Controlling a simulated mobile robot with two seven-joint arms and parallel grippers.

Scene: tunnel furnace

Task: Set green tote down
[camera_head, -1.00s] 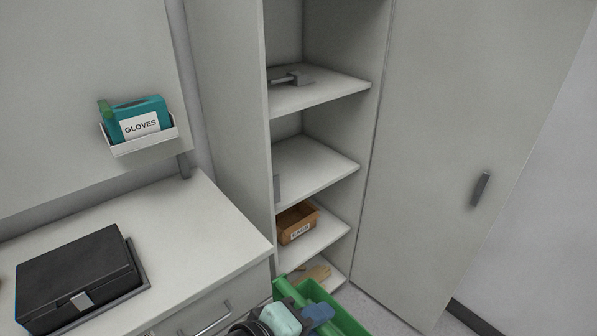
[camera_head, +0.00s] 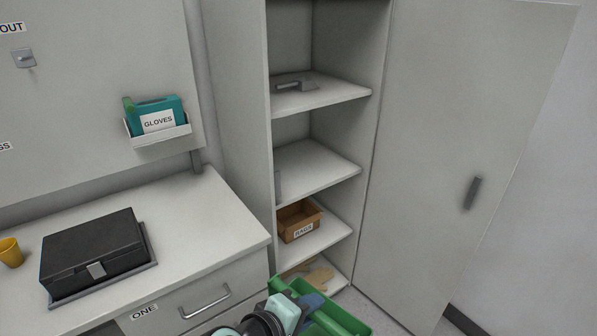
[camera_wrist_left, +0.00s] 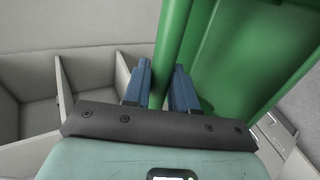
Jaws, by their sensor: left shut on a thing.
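The green tote (camera_head: 350,320) is at the bottom edge of the head view, in front of the open cabinet; its lower part is out of frame. My left gripper (camera_head: 312,301) is at its near left side. In the left wrist view, the blue fingers of my left gripper (camera_wrist_left: 161,78) are on either side of the rim of the green tote (camera_wrist_left: 245,55), shut on it. The tote's underside and what is below it are hidden. My right gripper is in neither view.
The counter at left holds a black case (camera_head: 95,248) and a yellow cup (camera_head: 10,252). The cabinet door (camera_head: 440,150) stands to the right.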

